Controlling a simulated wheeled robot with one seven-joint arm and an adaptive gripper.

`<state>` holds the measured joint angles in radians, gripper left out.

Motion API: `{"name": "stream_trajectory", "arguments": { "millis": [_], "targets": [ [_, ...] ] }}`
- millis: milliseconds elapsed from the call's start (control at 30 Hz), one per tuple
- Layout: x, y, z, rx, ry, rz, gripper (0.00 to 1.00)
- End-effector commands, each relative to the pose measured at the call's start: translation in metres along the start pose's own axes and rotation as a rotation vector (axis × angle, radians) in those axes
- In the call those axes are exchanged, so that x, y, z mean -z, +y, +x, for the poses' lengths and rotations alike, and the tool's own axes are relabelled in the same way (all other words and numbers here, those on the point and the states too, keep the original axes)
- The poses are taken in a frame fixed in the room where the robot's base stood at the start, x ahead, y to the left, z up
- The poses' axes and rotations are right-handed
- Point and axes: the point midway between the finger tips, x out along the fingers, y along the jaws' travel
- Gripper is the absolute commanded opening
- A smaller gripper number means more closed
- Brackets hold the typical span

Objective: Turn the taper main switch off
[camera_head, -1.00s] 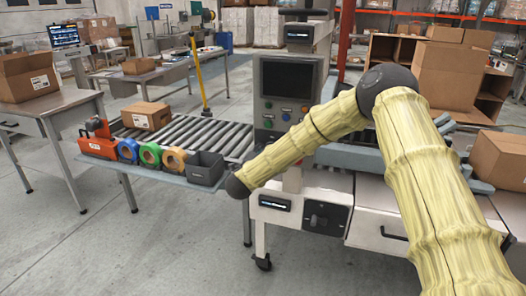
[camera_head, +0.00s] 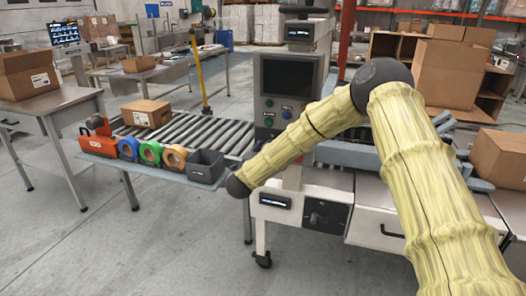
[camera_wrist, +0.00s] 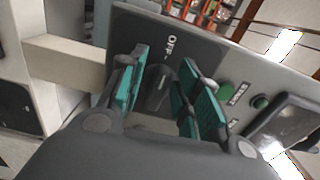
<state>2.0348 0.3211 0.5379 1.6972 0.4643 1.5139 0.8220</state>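In the wrist view a black rotary switch knob (camera_wrist: 159,88) sits on a dark plate (camera_wrist: 186,40) with a white "OFF" label near it. My gripper (camera_wrist: 164,68) is open, with its teal-padded fingers on either side of the knob. A gap shows between the knob and each pad, and nothing is held. In the head view my gripper is hidden beyond the dark joint at the end of my forearm. A black rotary knob (camera_head: 318,218) on a dark plate shows on the machine's front there; I cannot tell whether it is the same knob.
In the wrist view green buttons (camera_wrist: 227,88) marked "START" lie right of the fingers. In the head view a control panel with a screen (camera_head: 288,78) stands behind my forearm. A roller conveyor (camera_head: 205,130) with a carton (camera_head: 146,113) and tape rolls (camera_head: 150,152) is at left.

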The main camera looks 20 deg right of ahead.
Motion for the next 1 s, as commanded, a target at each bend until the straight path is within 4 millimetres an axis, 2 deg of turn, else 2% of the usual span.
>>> {"name": "stream_trajectory", "arguments": {
  "millis": [267, 433, 1000],
  "targets": [
    [0.000, -0.002, 0.000, 0.003, 0.000, 0.002, 0.38],
    [-0.001, -0.002, -0.008, 0.002, -0.001, 0.002, 0.38],
    [0.000, -0.001, -0.101, 0.000, -0.001, 0.001, 0.38]
  ]
}}
